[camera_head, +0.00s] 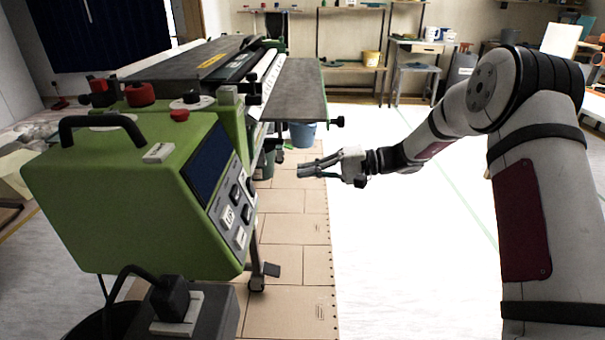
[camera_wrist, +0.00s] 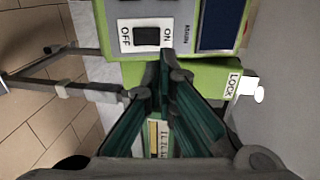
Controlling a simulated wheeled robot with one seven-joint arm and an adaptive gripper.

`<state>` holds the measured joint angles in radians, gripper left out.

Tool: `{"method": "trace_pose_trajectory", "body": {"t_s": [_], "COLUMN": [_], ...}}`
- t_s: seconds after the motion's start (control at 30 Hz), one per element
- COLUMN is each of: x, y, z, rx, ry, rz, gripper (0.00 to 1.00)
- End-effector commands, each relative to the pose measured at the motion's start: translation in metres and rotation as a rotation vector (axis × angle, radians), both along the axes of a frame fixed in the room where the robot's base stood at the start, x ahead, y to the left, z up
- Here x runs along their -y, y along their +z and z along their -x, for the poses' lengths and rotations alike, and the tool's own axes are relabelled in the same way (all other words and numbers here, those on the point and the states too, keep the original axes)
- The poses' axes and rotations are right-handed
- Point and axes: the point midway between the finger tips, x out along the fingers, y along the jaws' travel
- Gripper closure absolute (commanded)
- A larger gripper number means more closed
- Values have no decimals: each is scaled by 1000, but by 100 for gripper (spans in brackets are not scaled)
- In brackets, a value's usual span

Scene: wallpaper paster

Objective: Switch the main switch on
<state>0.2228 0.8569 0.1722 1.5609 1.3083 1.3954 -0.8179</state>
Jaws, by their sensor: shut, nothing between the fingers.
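A black rocker switch (camera_wrist: 146,36) sits in a white plate marked OFF on the left and ON on the right, in the wrist view. It is on a green machine front with a dark blue panel (camera_wrist: 220,24) beside it. In the head view my gripper (camera_head: 303,171) points left toward the machine, and the OFF/ON switch cannot be made out there.
The green control box (camera_head: 110,200) of the wallpaper paster stands at left, with buttons and a screen. A grey board (camera_head: 293,90) extends behind my gripper, with a blue bucket (camera_head: 302,134) below. A LOCK label (camera_wrist: 233,86) and white knob (camera_wrist: 250,86) are right of my fingers.

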Motion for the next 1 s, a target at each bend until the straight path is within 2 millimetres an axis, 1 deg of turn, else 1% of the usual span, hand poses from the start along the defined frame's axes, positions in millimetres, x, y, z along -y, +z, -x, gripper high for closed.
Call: {"method": "trace_pose_trajectory", "body": {"t_s": [0.03,0.3,0.5,0.7,1.0], "x": [-11,-64,-95,-110,-112], "y": [-4,-14,-19,-20,-20], "z": [1,-1,-2,-4,-4], "rx": [0,1,1,1,0], "ry": [5,5,3,0,-1], "rz": [1,1,0,1,1], "gripper": [100,100,100,100,100]}}
